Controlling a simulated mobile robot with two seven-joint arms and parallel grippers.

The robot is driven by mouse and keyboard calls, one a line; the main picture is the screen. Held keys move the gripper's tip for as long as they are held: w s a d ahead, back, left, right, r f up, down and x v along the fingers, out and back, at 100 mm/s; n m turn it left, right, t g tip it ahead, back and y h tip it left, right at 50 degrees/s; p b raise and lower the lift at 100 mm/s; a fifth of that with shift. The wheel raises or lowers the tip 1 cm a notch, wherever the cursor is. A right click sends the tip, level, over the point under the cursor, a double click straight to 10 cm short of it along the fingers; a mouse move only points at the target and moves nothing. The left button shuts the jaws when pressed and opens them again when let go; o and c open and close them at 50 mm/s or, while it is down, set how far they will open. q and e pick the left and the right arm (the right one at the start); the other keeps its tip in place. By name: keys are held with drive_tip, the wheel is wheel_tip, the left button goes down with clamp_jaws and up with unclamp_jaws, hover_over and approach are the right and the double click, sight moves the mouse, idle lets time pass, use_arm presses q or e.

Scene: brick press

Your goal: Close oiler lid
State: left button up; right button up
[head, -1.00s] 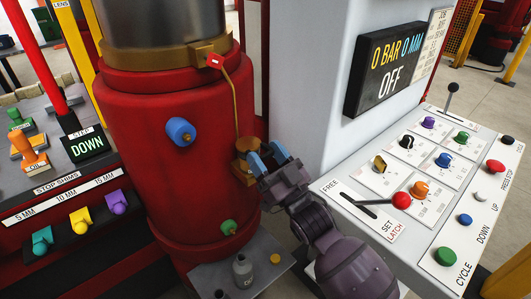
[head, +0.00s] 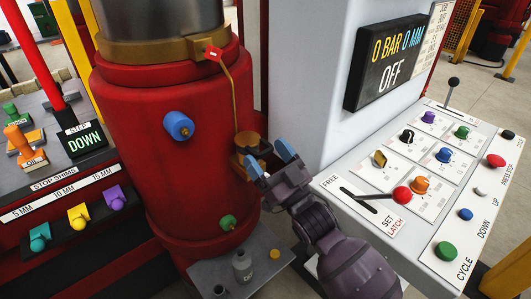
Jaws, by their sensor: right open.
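The oiler (head: 241,158) is a small brass-brown cup on the right side of the red press cylinder, at the lower end of a thin brass pipe. Its round lid (head: 248,139) shows as an orange-brown disc at the top; I cannot tell if it is fully seated. My right gripper (head: 270,162) is open, with its blue fingertips just to the right of the oiler and close to it. Whether a finger touches it is unclear. My left gripper is not in view.
The red press cylinder (head: 170,90) carries a blue knob (head: 179,126) and a green valve (head: 228,222). A grey shelf (head: 265,262) below holds a grey bottle (head: 242,266). The control panel (head: 420,185) with its red-knobbed lever (head: 401,194) stands right of my arm.

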drive_tip(key=v, duration=1)
drive_tip(key=shift+b, duration=0.45)
